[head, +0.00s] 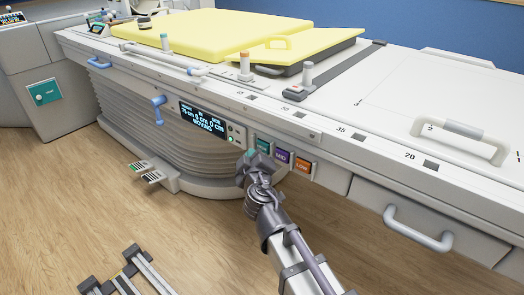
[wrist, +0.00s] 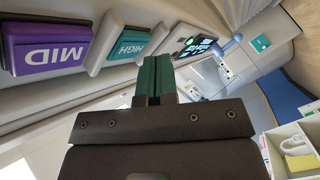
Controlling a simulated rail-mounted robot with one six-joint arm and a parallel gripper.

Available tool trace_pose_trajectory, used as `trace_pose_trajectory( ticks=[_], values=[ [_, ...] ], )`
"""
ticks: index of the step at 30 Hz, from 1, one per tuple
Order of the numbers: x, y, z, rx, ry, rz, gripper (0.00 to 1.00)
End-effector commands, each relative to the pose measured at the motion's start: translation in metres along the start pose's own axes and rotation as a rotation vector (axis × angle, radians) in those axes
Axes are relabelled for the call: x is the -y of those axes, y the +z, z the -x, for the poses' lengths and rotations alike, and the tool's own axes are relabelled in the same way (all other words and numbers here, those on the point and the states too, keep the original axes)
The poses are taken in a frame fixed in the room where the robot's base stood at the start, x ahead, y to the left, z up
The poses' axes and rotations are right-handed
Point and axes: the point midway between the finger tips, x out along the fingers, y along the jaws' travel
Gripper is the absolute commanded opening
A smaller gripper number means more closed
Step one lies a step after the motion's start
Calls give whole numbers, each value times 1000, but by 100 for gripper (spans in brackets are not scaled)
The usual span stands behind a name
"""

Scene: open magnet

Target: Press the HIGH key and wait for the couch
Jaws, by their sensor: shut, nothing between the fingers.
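The green HIGH key (wrist: 128,44) is on the side panel of the couch (head: 345,175), left of the purple MID key (head: 282,157) in the head view. The HIGH key also shows in the head view (head: 264,146). My gripper (head: 250,156) is shut and empty, just beside the HIGH key. In the wrist view its green fingertips (wrist: 155,66) overlap the key's edge; I cannot tell whether they touch it. The couch display (head: 203,121) shows "MOVING" under a line of cm readings.
An orange LOW key (head: 302,166) sits right of MID. A blue handle (head: 157,109) and a grey-blue drawer handle (head: 418,232) stick out from the couch side. A foot pedal unit (head: 147,174) is on the floor. Yellow pads (head: 215,37) lie on the couch.

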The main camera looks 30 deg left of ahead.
Motion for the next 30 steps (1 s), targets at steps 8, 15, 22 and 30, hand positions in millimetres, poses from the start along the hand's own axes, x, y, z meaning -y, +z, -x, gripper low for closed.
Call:
trace_pose_trajectory(
  ticks=[8,15,22,30],
  values=[
    [8,-8,11,-2,-2,0,0],
    [20,-20,28,-1,-1,0,0],
    [26,-26,35,0,0,0,0],
    [28,-28,39,-1,-1,0,0]
  ],
)
